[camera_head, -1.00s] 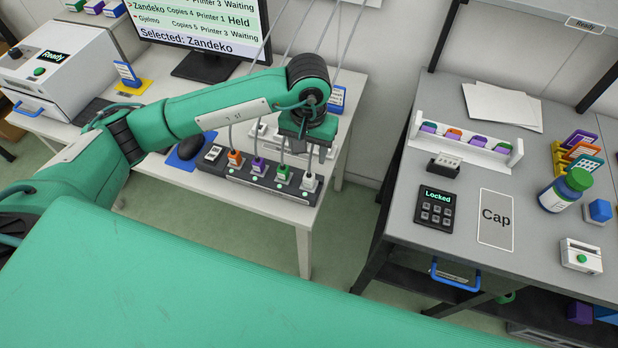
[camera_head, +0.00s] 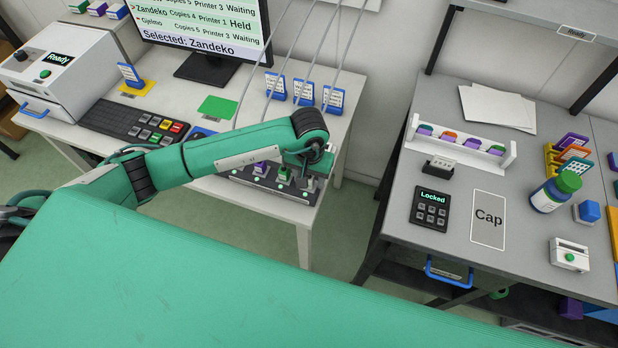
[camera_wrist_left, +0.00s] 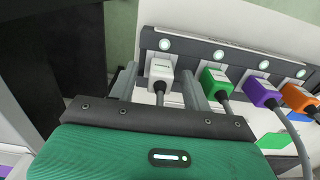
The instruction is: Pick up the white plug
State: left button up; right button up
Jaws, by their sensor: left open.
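The white plug (camera_wrist_left: 161,72) sits in a socket at the end of the dark power strip (camera_wrist_left: 232,56), with a grey cord from its near side. In the head view it is partly hidden under my left gripper (camera_head: 308,168), at the right end of the strip. In the wrist view my left gripper (camera_wrist_left: 160,84) is open, with one finger on each side of the white plug. The finger on the right lies between it and the green plug (camera_wrist_left: 214,80). I cannot tell whether the fingers touch it. My right gripper is not in view.
A purple plug (camera_wrist_left: 260,90) and an orange plug (camera_wrist_left: 298,97) stand further along the strip. Cords rise behind my left arm. Blue card stands (camera_head: 303,92) are at the table's back right. A gap separates this table from the grey bench (camera_head: 455,250).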

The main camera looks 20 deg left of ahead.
pick_arm(q)
jog(key=c, duration=1)
jog(key=shift+o, duration=0.2)
jog(key=shift+r, duration=0.15)
jog(key=shift+w+r, duration=0.1)
jog(key=shift+r, duration=0.55)
notch_tip(320, 180, up, 18)
jog(key=b, duration=0.4)
jog(key=shift+r, duration=0.25)
